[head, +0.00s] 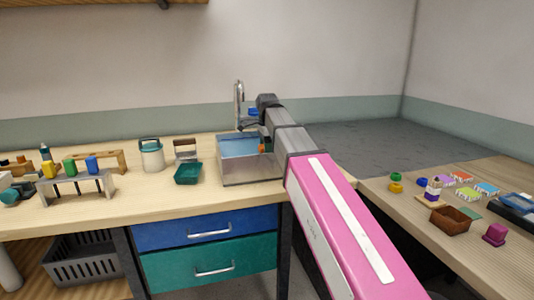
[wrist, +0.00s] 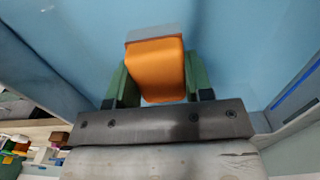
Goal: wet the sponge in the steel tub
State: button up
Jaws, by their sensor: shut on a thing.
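The steel tub (head: 252,172) stands on the wooden counter below a tall tap, with blue water (head: 236,147) inside. My gripper (wrist: 154,88) is shut on the orange sponge (wrist: 158,70), with a green finger on each side of it. In the head view a small bit of the orange sponge (head: 262,148) shows at the tub's right part, beside my arm. In the wrist view blue fills the space around the sponge, and a pale grey band crosses its far end. I cannot tell how deep the sponge sits in the water. My arm hides the tub's right side.
The tap (head: 239,103) rises behind the tub. A side table at the right holds a brown box (head: 451,219) and small colored things.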

jog(key=shift+r, duration=3.9)
jog(key=shift+r, duration=0.1)
notch_tip(320, 180, up, 5)
jog(key=shift+f, duration=0.1)
jog(key=shift+s, duration=0.1)
